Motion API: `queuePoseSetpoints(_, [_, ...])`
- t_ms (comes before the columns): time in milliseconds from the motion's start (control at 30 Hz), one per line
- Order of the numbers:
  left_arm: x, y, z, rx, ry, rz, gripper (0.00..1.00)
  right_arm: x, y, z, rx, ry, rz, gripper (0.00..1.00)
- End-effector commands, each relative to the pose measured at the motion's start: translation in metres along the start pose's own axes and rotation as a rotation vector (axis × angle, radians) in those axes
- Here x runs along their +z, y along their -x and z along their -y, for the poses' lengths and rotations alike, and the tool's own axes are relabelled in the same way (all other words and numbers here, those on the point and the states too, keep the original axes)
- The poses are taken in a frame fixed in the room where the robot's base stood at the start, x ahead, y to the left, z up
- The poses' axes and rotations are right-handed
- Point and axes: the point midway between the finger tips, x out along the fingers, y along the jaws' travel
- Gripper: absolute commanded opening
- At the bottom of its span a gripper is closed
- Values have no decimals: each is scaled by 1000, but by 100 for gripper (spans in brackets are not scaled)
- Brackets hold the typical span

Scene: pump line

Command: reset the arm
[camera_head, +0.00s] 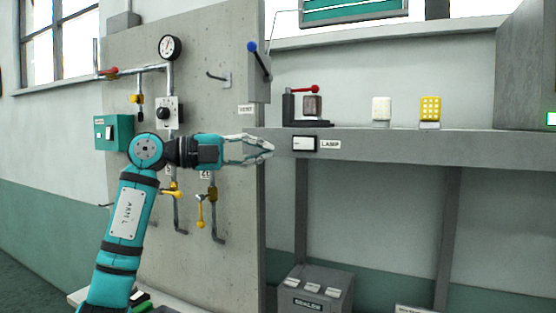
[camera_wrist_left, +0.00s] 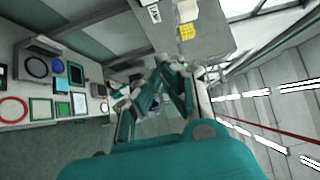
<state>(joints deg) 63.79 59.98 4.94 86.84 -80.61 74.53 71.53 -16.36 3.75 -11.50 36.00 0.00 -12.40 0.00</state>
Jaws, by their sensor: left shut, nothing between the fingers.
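My left arm comes in from the left, teal with black joints, and its gripper (camera_head: 262,149) points right in the head view. The fingers are shut with nothing between them, in front of the shelf's left end and beside the lamp switch (camera_head: 304,143). In the left wrist view the same gripper (camera_wrist_left: 165,66) shows its fingertips together. I cannot tell from these views how far the fingertips are from the shelf. My right gripper is not in view.
A concrete panel (camera_head: 240,200) stands behind the arm with a gauge (camera_head: 170,47), pipes and yellow-handled valves. The grey shelf (camera_head: 400,148) carries a red-handled device (camera_head: 310,106), a white block (camera_head: 381,109) and a yellow block (camera_head: 430,108). A grey box (camera_head: 314,290) stands below.

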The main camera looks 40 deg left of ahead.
Motion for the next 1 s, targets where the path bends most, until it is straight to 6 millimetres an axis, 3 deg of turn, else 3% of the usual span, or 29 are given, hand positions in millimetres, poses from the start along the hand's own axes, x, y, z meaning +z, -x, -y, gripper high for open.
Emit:
queuePoseSetpoints(333, [-2, 6, 0, 0, 1, -1, 0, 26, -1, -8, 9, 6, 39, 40])
queuePoseSetpoints(733, [-3, 2, -1, -6, 0, -9, 0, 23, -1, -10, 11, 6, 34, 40])
queuePoseSetpoints(867, [-19, -32, -15, -81, -1, -79, 0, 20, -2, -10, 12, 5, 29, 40])
queuePoseSetpoints(1000, [-56, -91, -48, -309, 72, -189, 0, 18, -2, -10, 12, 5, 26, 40])
